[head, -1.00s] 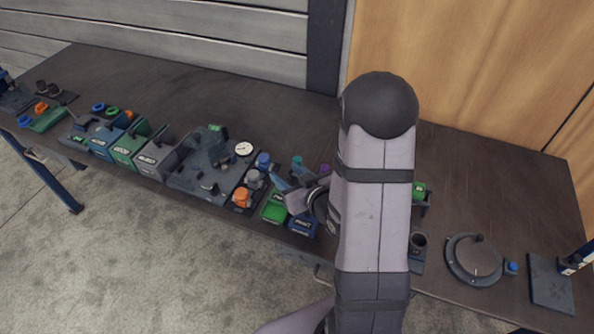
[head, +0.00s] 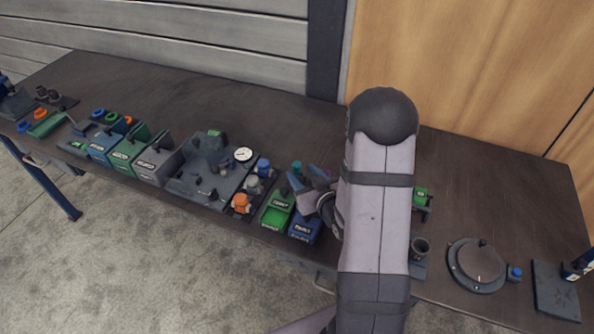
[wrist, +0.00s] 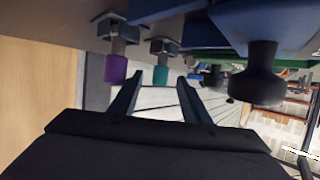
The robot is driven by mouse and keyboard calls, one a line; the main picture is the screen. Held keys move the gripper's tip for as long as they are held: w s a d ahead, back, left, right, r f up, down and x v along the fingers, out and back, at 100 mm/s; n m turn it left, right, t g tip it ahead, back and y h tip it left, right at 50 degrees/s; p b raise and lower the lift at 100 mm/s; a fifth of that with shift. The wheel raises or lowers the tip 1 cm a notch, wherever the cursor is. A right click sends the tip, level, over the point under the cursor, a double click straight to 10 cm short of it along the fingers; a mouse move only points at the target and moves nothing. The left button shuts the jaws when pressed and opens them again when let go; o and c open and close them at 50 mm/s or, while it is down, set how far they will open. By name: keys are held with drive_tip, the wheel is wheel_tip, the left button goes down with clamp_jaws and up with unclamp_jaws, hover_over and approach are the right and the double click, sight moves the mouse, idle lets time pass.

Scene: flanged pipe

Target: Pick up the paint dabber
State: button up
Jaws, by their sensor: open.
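My gripper (wrist: 159,82) is open and empty in the wrist view, its two dark fingers apart. A teal-tipped piece (wrist: 161,74) appears between and beyond the fingertips, and a purple-tipped piece (wrist: 116,68) is just left of them. A dark round-ended knob (wrist: 257,80) stands out from a blue box to the right. I cannot tell for certain which of these is the paint dabber. In the head view my gripper (head: 305,192) is above the blue labelled box (head: 304,229), partly hidden by my arm. The teal piece (head: 297,167) shows just behind it.
A green labelled box (head: 277,212) stands left of the blue one. An orange-capped item (head: 241,203) and a fixture with a white dial gauge (head: 243,154) are further left. A round flange (head: 476,264) lies at right. The back of the table (head: 210,95) is clear.

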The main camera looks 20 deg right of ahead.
sight(299, 170)
drive_tip(key=shift+p+x, duration=0.75)
drive_tip(key=shift+x, duration=1.6)
drive_tip(key=shift+c, duration=0.6)
clamp_jaws()
